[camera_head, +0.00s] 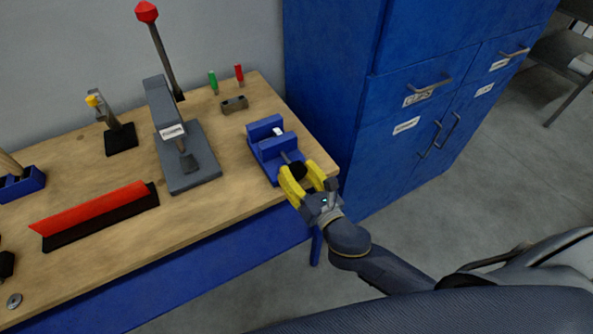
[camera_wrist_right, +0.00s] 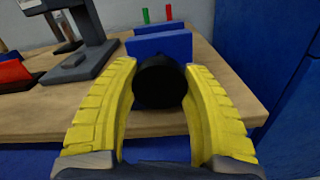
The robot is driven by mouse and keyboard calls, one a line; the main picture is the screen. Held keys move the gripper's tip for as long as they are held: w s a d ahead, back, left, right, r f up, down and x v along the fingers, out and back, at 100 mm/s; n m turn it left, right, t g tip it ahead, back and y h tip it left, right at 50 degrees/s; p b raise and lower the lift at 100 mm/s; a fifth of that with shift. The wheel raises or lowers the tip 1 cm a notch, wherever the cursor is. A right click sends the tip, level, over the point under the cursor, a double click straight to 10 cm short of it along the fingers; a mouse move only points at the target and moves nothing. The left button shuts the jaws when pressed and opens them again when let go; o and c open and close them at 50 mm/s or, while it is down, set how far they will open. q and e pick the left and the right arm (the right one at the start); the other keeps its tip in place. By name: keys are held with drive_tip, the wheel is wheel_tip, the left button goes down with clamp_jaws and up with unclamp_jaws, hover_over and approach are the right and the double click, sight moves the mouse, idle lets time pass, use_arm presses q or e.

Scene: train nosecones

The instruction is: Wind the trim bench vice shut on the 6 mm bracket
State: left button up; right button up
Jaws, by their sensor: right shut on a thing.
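The blue bench vice (camera_head: 264,150) sits at the right end of the wooden bench. A small pale piece (camera_head: 279,131) shows between its jaws; I cannot tell whether the jaws touch it. The vice's black round knob (camera_head: 298,170) faces the front edge. My right gripper (camera_head: 308,178) has its yellow fingers shut on the knob, one on each side. In the right wrist view the black knob (camera_wrist_right: 160,82) sits between the fingers, with the blue vice (camera_wrist_right: 172,45) behind it. The left gripper is not in view.
A grey press (camera_head: 185,155) with a red-topped lever stands left of the vice. Green (camera_head: 213,82) and red (camera_head: 239,75) pegs and a small drilled block (camera_head: 234,104) are behind it. A red-and-black bar (camera_head: 95,214) lies at the left. A blue cabinet (camera_head: 400,110) stands close on the right.

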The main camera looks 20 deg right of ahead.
drive_tip(key=m, duration=0.5)
drive_tip(key=shift+d+m, duration=0.1)
drive_tip(key=shift+m, duration=0.2)
drive_tip(key=m, duration=0.9)
drive_tip(key=shift+f+m, duration=0.1)
drive_tip(key=shift+m, duration=2.1)
drive_tip(key=o, duration=1.2)
drive_tip(key=shift+o, duration=0.2)
drive_tip(key=shift+f, duration=0.1)
drive_tip(key=shift+f, duration=0.1)
